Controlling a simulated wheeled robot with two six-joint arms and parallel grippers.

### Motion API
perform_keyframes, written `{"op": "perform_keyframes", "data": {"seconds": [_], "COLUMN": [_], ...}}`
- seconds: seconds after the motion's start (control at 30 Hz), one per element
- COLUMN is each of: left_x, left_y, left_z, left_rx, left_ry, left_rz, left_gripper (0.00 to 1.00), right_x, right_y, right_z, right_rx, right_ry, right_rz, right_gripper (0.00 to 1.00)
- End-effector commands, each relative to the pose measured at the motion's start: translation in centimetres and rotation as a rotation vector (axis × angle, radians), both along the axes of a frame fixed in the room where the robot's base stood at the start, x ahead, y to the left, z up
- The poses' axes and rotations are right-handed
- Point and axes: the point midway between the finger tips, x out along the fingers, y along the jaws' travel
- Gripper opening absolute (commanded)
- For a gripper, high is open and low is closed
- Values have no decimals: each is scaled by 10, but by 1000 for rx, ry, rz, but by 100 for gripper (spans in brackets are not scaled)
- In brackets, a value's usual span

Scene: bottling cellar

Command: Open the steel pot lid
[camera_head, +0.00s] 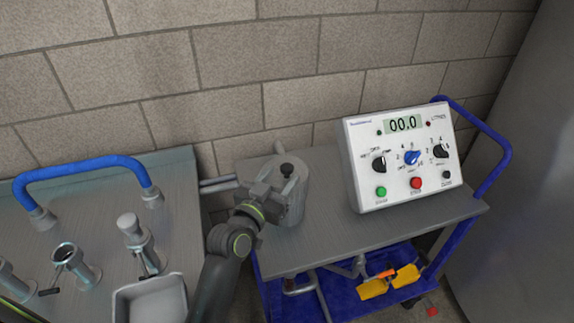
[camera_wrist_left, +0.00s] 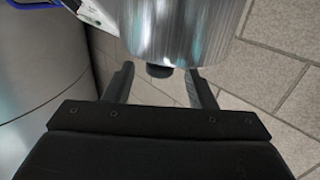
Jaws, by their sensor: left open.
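The steel pot (camera_head: 293,208) stands upright on the left part of the cart top. Its lid (camera_head: 298,178) is on it, with a black knob (camera_head: 287,170) on top. My left gripper (camera_head: 273,183) is at the pot's left side, close to the lid, and hides part of the pot. In the left wrist view the pot (camera_wrist_left: 190,30) appears inverted at the top. The open fingers of my left gripper (camera_wrist_left: 161,84) lie either side of the knob (camera_wrist_left: 159,71) in that picture, with gaps to both. I cannot tell whether the knob is at finger depth. My right gripper is not in view.
A white control box (camera_head: 372,190) reading 00.0 stands right of the pot on the cart top (camera_head: 335,235). The blue cart handle (camera_head: 490,150) is at the right. A steel bench (camera_head: 95,245) with taps and a basin (camera_head: 150,300) is at the left. A block wall stands behind.

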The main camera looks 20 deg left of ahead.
Motion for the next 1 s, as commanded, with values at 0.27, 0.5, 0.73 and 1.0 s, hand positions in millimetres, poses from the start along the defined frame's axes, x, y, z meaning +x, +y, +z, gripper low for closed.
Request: {"op": "perform_keyframes", "data": {"seconds": [0.27,0.5,0.73,1.0], "left_x": [32,39,39,38], "left_y": [-6,-7,-7,-7], "left_z": [1,0,0,0], "left_rx": [1,1,0,0], "left_ry": [0,0,0,0], "left_rz": [-1,0,0,0], "left_gripper": [51,51,45,10], "right_x": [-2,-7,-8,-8], "right_y": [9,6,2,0], "right_z": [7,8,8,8], "right_rx": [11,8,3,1], "right_ry": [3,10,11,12], "right_rz": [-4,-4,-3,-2], "right_gripper": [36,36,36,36]}}
